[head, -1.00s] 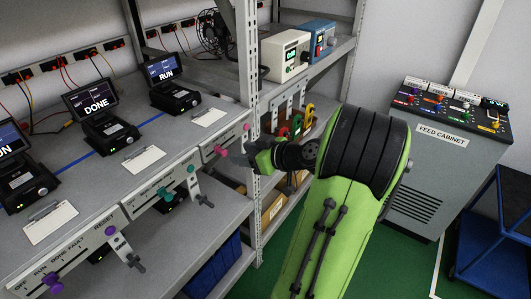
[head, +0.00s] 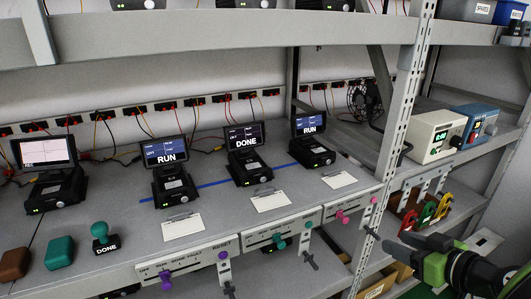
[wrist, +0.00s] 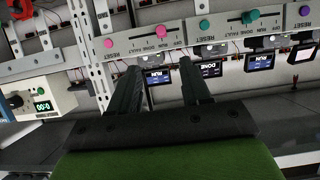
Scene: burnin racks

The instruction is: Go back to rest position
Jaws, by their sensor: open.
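My gripper (head: 399,243) is at the lower right of the head view, in front of the rack's right upright. In the wrist view its two dark fingers (wrist: 157,72) stand apart with nothing between them. Beyond the fingers is the front panel (wrist: 240,27) of the bench, with pink, teal and purple knobs. The gripper looks clear of the panel. Most of my arm is outside the head view.
Testers with screens stand on the shelf; one reads DONE (head: 247,148). A DONE stamp (head: 103,238) stands left. The rack upright (head: 404,110) and a cream power supply (head: 433,137) are near my gripper. Red, yellow and green clips (head: 427,213) hang right.

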